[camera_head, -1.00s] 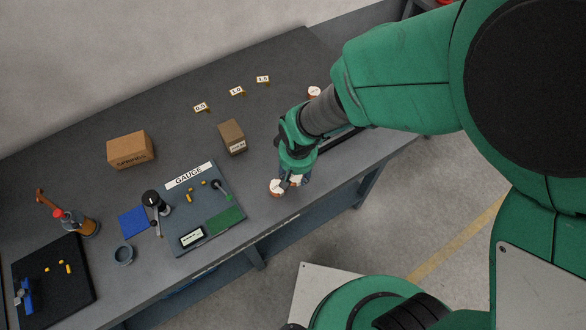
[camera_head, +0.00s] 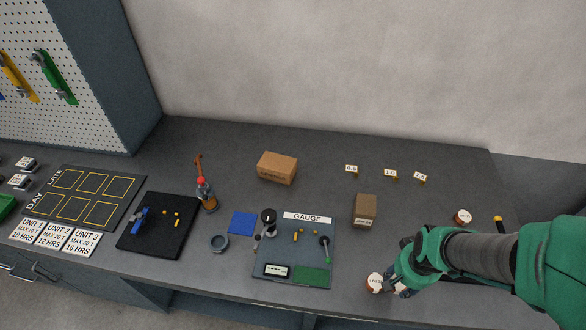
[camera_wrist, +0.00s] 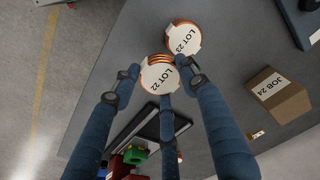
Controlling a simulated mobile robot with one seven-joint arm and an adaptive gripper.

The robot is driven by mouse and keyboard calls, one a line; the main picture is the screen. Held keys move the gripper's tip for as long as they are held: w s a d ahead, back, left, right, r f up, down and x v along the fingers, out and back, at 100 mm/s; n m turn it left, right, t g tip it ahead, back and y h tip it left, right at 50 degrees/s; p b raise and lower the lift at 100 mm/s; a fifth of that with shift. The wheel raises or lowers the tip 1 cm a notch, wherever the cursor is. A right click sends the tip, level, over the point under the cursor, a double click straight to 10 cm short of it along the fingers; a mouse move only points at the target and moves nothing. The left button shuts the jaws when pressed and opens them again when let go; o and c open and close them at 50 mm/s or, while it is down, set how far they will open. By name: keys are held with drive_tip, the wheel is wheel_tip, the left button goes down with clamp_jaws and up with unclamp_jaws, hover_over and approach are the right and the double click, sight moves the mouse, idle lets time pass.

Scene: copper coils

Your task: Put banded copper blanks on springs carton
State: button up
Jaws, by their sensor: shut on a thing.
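My gripper (camera_wrist: 160,84) is shut on a copper coil with a white top marked LOT 22 (camera_wrist: 157,80). In the head view my gripper (camera_head: 399,289) is low over the front right of the bench and mostly hides this coil. A second coil, marked LOT 23 (camera_wrist: 182,38), is right beside the held one; I cannot tell if they touch. It also shows in the head view (camera_head: 374,282). A third white-topped coil (camera_head: 463,215) stands farther back on the right. The brown carton (camera_head: 277,169), with blurred print, stands at the back middle of the bench.
A smaller box marked JOB 24 (camera_head: 365,211) stands between my gripper and the carton. The gauge board (camera_head: 262,255) lies left of the coils. Small number signs (camera_head: 390,174) stand behind. The bench around the carton is clear.

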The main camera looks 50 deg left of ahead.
drive_tip(key=w+a+r+n+p, duration=0.1)
drive_tip(key=a+r+p, duration=0.2)
drive_tip(key=a, duration=0.9)
drive_tip(key=a+r+n+p, duration=0.2)
drive_tip(key=a+r, duration=0.1)
drive_tip(key=a, duration=0.9)
drive_tip(key=s+a+n+p, duration=0.1)
drive_tip(key=s+a, duration=0.3)
drive_tip(key=a, duration=0.6)
drive_tip(key=s+a+r+p, duration=0.1)
drive_tip(key=s+a+p, duration=0.2)
drive_tip(key=a, duration=0.8)
drive_tip(key=shift+s+n+p, duration=0.35)
drive_tip(key=shift+s+n, duration=0.05)
drive_tip(key=shift+s, duration=0.5)
drive_tip(key=shift+a, duration=0.15)
hover_over(277, 161)
drive_tip(key=shift+s+d+f+p, duration=0.1)
drive_tip(key=shift+d+f+p, duration=0.2)
drive_tip(key=shift+f, duration=0.4)
drive_tip(key=shift+f, duration=1.75)
